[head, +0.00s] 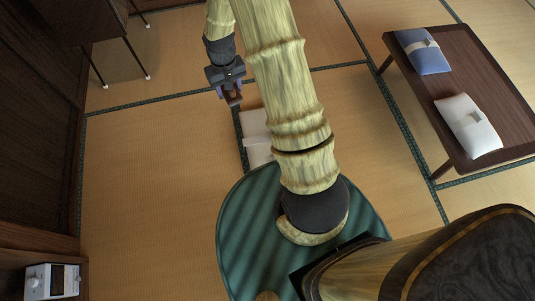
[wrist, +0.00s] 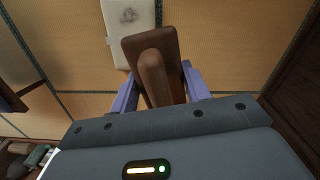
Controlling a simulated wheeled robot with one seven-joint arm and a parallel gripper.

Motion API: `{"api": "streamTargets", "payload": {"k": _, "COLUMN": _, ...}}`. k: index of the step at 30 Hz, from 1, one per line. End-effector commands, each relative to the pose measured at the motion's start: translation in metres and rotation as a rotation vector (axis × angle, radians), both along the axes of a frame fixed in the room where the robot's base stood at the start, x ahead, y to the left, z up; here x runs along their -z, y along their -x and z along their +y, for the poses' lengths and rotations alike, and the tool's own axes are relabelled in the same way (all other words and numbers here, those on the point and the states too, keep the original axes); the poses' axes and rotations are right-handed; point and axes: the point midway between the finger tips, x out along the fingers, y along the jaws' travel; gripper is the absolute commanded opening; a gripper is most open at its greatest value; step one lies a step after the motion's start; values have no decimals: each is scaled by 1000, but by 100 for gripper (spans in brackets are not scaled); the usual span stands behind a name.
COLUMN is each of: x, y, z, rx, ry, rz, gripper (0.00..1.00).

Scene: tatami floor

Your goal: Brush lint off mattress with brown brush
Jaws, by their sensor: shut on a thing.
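My gripper (head: 229,91) is shut on the brown brush (wrist: 151,49). In the wrist view the brush's handle lies between my two purple fingers (wrist: 160,90), and its broad wooden head points away from me. In the head view the brush is small and partly hidden by the fingers. The white mattress (head: 256,124) lies on the tatami, to the right of my gripper and partly hidden behind my arm. It also shows at the top of the wrist view (wrist: 142,42), with a grey patch of lint (wrist: 128,15) on it. The brush appears apart from the lint.
A low dark wooden table (head: 436,92) at the right holds a blue folded item (head: 424,56) and a white one (head: 468,130). Dark furniture with thin legs (head: 135,60) stands at upper left. A white device (head: 52,282) is at lower left. Tatami at left is clear.

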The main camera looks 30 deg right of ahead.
Motion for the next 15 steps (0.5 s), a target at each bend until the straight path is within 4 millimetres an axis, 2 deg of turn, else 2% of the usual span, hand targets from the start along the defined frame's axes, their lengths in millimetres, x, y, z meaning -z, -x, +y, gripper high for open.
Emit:
{"api": "streamTargets", "payload": {"k": 4, "x": 9, "y": 0, "z": -2, "rx": -2, "ry": 1, "rz": 1, "gripper": 22}}
{"api": "streamTargets", "payload": {"k": 7, "x": 31, "y": -2, "z": -7, "rx": -8, "ry": 4, "rz": 2, "gripper": 22}}
{"api": "streamTargets", "payload": {"k": 11, "x": 78, "y": -4, "z": -18, "rx": -23, "ry": 9, "rz": 3, "gripper": 22}}
{"api": "streamTargets", "payload": {"k": 15, "x": 138, "y": -7, "z": -33, "rx": -48, "ry": 15, "rz": 2, "gripper": 22}}
